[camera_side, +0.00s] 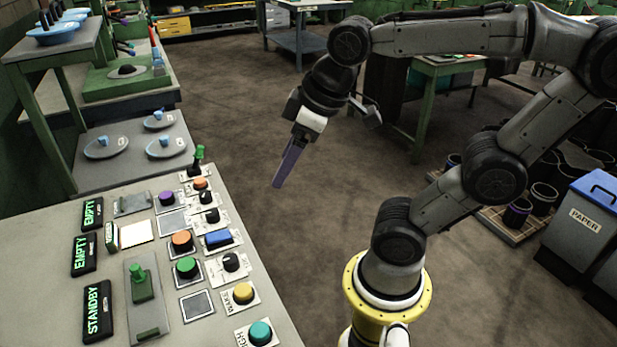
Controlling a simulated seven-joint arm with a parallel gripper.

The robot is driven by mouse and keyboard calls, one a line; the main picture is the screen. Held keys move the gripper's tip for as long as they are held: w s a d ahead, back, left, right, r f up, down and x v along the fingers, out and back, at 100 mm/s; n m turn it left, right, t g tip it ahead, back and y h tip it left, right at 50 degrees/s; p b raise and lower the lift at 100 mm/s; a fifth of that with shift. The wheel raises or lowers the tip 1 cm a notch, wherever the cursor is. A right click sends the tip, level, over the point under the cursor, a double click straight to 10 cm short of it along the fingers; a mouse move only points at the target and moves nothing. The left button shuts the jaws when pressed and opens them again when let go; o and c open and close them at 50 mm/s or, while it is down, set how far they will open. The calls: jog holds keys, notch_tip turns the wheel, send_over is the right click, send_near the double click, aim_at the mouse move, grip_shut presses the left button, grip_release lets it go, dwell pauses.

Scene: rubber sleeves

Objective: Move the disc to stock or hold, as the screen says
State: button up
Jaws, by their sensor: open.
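My gripper (290,165) hangs over the bare floor, right of the grey panel table. Its purple fingers point down and overlap in this view, with nothing seen between them. It is open and well apart from every disc. Three grey discs with blue knobs lie on a low grey table at the left: a left one (107,147), a back one (160,120) and a front right one (166,146). I cannot tell which disc is meant. Two small screens read EMPTY (92,214) (84,254). A third screen (98,312) reads STANDBY. No readable stock or hold label shows.
The panel table (40,230) carries several coloured buttons, knobs and a green-handled slider (140,284). A green lever (199,155) stands at its back edge. A green stand (110,82) and blue dishes (55,36) are behind.

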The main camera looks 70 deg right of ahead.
jog(key=s+f+m, duration=0.1)
jog(key=s, duration=0.1)
jog(key=s+f+m, duration=0.1)
jog(key=f, duration=0.1)
jog(key=shift+s+a, duration=0.1)
jog(key=shift+s, duration=0.3)
